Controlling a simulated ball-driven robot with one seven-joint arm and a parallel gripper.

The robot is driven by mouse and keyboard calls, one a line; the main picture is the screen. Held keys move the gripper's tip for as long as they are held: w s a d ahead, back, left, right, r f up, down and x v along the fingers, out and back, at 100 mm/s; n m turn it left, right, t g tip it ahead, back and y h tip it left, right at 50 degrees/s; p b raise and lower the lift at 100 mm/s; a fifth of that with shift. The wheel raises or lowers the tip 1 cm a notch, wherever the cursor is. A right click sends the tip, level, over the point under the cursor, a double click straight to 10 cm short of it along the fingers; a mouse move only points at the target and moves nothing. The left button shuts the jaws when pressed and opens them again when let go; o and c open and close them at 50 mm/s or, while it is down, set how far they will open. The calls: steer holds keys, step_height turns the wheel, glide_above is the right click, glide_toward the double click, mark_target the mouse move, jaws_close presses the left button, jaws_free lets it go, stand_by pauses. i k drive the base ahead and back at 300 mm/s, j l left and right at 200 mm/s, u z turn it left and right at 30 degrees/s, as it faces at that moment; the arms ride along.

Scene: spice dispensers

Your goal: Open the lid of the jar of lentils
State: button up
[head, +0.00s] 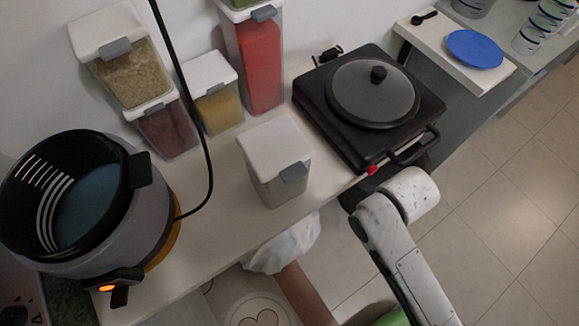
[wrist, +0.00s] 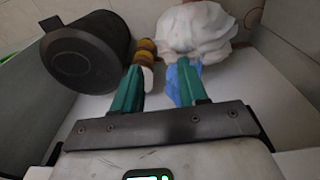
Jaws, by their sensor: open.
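In the head view, several clear jars with white lids and grey latches stand on the counter. One with greenish-brown grains (head: 132,72) is at the upper left, above one with dark reddish contents (head: 168,128). A jar with pale greyish contents (head: 278,186) stands alone nearer the front edge, its lid (head: 274,145) shut. I cannot tell for sure which holds lentils. My gripper (wrist: 158,66) shows in the wrist view, its green fingers apart with no jar between them. It does not show in the head view.
A pot-like cooker (head: 140,220) stands at left, with a black cable beside the jars. A black hotplate with a lidded pan (head: 372,92) is at right. The wrist view shows a white crumpled bundle (wrist: 195,28), a blue item (wrist: 172,82) and a dark round container (wrist: 85,50).

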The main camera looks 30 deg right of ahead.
mark_target(277, 147)
steer(key=k+l, duration=0.75)
steer(key=k, duration=0.15)
steer(key=i+l+u, duration=0.05)
